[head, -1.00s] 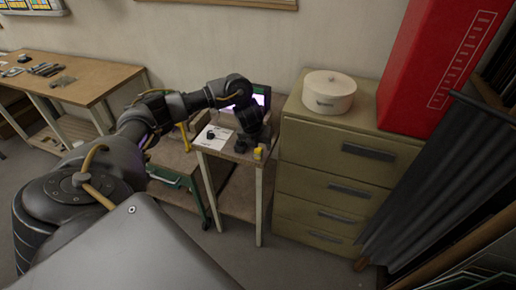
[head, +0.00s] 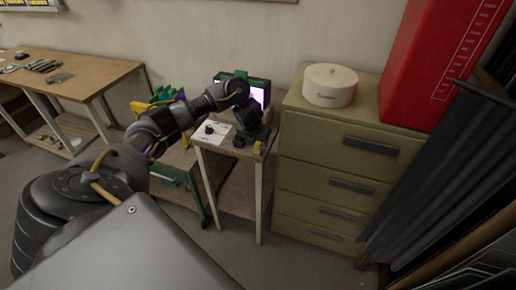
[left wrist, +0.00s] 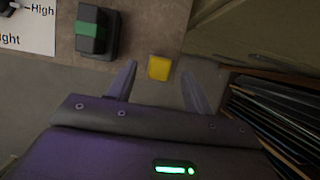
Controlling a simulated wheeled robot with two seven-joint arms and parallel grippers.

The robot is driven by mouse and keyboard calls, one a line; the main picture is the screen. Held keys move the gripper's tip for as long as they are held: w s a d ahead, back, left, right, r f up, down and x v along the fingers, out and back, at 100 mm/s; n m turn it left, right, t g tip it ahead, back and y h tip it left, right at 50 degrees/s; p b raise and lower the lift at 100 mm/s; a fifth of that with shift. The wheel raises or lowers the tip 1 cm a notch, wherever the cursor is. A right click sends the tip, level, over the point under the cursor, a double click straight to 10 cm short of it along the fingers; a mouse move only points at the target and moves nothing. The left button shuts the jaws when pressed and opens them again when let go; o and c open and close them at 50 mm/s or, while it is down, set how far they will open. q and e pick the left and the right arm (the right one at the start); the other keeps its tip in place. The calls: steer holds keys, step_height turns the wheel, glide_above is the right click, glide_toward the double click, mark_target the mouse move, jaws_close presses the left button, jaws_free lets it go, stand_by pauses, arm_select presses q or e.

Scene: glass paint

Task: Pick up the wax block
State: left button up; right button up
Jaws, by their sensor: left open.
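The wax block looks to be the small yellow block (head: 258,148) at the front right corner of the small table (head: 228,152). In the left wrist view the yellow block (left wrist: 159,67) lies at the table's edge, in line with the gap between my fingertips. My left gripper (left wrist: 158,72) is open, with one finger on each side of that gap and nothing held. In the head view my left gripper (head: 258,132) is over the table's right part, close to the block; its fingertips are hard to make out. My right gripper is not in view.
A dark block with a green band (left wrist: 93,32) stands left of the yellow block, beside a white printed sheet (left wrist: 32,25). A lit screen (head: 258,94) is at the table's back. A drawer cabinet (head: 335,165) stands close on the right, with a round white box (head: 330,86) on top.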

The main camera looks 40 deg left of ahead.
mark_target(257, 144)
arm_select(q)
steer(key=p+x, duration=0.1)
steer(key=x, duration=0.3)
steer(key=shift+s, duration=0.1)
steer(key=c, duration=1.1)
